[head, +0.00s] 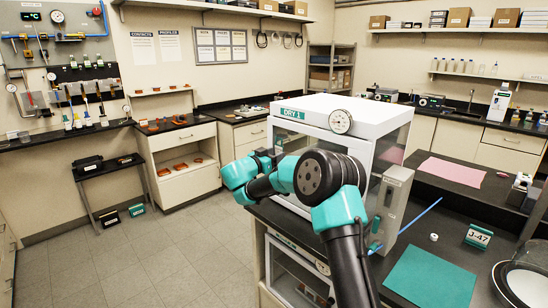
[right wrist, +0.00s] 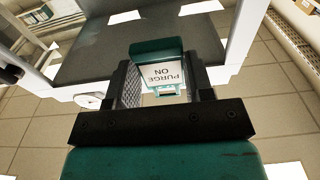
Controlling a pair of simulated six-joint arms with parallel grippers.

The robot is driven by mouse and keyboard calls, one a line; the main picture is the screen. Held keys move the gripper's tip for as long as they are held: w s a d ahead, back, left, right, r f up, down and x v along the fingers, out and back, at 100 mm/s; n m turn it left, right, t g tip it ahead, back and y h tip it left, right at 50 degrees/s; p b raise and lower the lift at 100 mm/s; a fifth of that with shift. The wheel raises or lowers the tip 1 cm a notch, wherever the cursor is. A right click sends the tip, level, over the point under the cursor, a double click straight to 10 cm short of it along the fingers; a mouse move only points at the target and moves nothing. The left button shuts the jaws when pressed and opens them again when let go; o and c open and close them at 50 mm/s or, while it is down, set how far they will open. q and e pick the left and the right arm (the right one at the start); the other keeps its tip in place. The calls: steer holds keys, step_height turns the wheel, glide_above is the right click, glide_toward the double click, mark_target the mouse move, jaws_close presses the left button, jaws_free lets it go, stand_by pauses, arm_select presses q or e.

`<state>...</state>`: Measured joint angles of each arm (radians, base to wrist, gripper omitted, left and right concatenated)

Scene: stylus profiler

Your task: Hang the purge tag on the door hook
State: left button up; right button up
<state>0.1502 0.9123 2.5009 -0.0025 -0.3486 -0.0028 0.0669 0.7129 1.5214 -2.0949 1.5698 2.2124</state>
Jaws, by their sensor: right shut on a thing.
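The purge tag (right wrist: 160,76) is a white card with a teal edge, reading "PURGE ON" upside down in the right wrist view. My right gripper (right wrist: 161,82) is shut on it, with one dark finger on each side. In the head view my right arm reaches across the front of the white dry cabinet (head: 372,112), labelled "DRY 1". There the arm hides the tag and much of the cabinet front. I cannot make out the door hook in either view. My left gripper is not in view.
A round gauge (head: 340,120) sits on the cabinet's top edge. A grey box (head: 395,195) with a blue tube stands at the cabinet's right side. A teal mat (head: 432,277) and a "J-47" sign (head: 479,236) lie farther right. The floor (head: 150,262) at left is clear.

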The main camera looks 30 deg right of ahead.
steer(key=shift+x, duration=1.75)
steer(key=shift+f, duration=0.1)
steer(key=shift+f, duration=0.45)
steer(key=o, duration=1.3)
